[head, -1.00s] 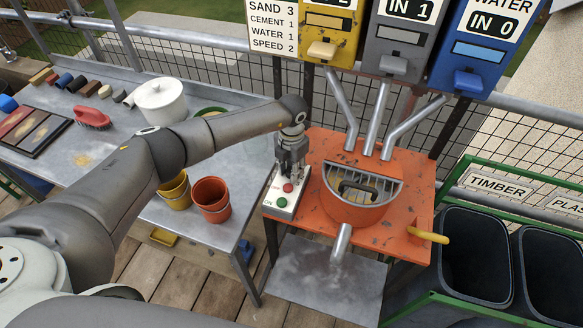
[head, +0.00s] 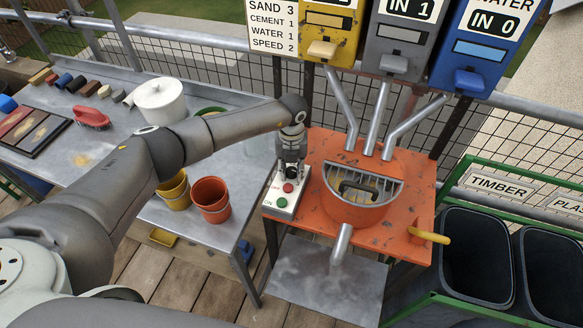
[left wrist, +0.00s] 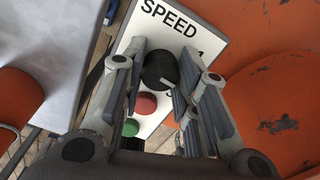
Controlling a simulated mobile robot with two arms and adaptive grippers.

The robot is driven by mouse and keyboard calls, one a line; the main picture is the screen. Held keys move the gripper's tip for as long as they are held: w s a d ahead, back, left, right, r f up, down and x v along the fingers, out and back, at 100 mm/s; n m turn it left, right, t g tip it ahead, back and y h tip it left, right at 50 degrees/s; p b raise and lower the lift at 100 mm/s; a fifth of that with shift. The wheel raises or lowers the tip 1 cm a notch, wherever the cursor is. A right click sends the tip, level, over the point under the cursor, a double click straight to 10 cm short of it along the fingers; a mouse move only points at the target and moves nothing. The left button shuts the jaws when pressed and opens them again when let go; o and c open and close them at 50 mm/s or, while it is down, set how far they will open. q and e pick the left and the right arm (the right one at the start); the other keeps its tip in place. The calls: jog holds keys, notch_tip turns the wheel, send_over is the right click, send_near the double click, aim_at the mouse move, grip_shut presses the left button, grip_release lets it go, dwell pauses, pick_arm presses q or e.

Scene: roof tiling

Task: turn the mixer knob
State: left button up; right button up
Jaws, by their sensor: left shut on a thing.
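The mixer's control panel (head: 280,206) is a white plate on the left edge of the orange mixer stand. It carries a red button (head: 288,188) and a green button (head: 282,202). In the left wrist view, the black round mixer knob (left wrist: 160,68) sits on the panel below the word SPEED, above the red button (left wrist: 146,103) and green button (left wrist: 130,127). My left gripper (head: 290,170) points down over the panel's far end and is shut on the knob, with a finger on either side. The speed numbers around the knob are mostly hidden. My right gripper is out of view.
The orange mixer drum (head: 355,208) with its grate stands right of the panel, below three chutes. An orange bucket (head: 211,200) and a yellow bucket (head: 174,191) stand on the metal table to the left. A sign (head: 272,26) reads speed 2. Black bins are at right.

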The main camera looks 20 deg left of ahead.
aim_at(291, 170)
pick_arm(q)
jog(key=shift+n, duration=0.5)
jog(key=o, duration=1.1)
jog(key=shift+c, duration=0.2)
jog(key=shift+r, duration=0.15)
notch_tip(291, 170, up, 12)
